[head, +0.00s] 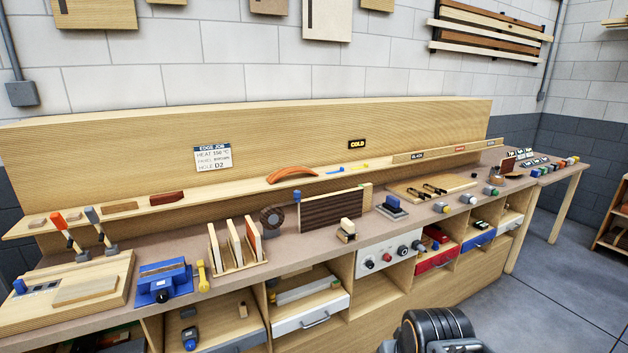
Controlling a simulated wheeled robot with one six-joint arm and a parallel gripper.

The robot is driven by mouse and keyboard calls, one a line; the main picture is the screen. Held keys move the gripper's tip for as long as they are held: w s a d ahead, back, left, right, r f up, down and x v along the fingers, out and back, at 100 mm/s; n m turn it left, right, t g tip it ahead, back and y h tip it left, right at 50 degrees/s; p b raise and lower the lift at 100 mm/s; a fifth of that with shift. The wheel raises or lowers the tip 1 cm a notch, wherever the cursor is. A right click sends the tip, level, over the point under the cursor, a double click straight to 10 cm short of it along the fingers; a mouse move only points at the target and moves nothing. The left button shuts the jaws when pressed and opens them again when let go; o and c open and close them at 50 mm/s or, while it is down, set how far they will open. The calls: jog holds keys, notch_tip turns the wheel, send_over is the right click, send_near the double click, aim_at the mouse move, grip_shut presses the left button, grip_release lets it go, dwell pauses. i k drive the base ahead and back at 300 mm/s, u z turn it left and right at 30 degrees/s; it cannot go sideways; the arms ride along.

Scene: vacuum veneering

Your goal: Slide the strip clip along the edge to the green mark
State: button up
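A dark-brown veneered panel (335,210) stands upright on the bench, with a pale strip (345,191) along its top edge. A small blue piece (297,196) sits at the upper left corner of this edge; it may be the strip clip, but it is too small to be sure. I cannot make out a green mark on the edge. A dark rounded part of my arm shows at the bottom, below the bench front. My gripper's fingers do not show.
A small block with a pale top (347,229) stands before the panel, and a blue-grey block (392,207) to its right. A tape roll (272,218) and a rack of upright boards (236,246) are to its left. Open drawers (311,311) jut out below. Floor at right is clear.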

aim_at(297, 194)
jog(key=u, duration=0.3)
jog(key=i, duration=1.75)
jog(key=u, duration=0.55)
